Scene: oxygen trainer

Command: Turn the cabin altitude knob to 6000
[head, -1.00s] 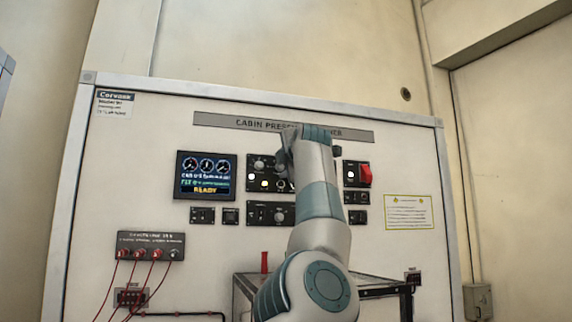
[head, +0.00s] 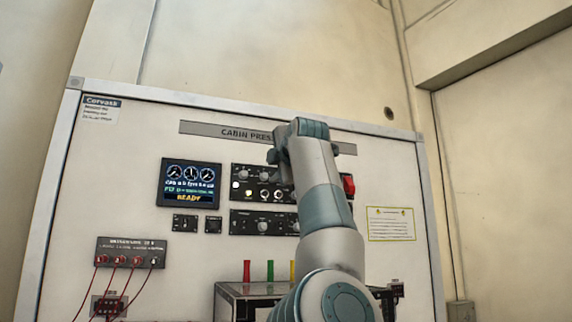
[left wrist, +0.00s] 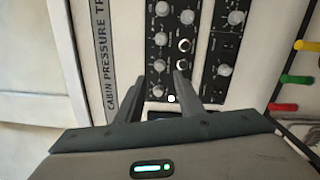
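The trainer's upper knob panel (head: 240,190) carries several round grey knobs and small lights; my left arm covers its right part in the head view. In the left wrist view the same panel appears turned sideways, with a grey knob (left wrist: 158,90) seen between the fingers and another knob (left wrist: 161,39) above it. Labels are too small to read, so I cannot tell which knob is cabin altitude. My left gripper (left wrist: 156,85) is open and points at the panel. Contact with a knob cannot be told. My right gripper is not in view.
A display (head: 190,184) reading READY is left of the knobs. A red switch guard (head: 349,185) sits just right of my arm. Red cables hang from a jack box (head: 130,252) at lower left.

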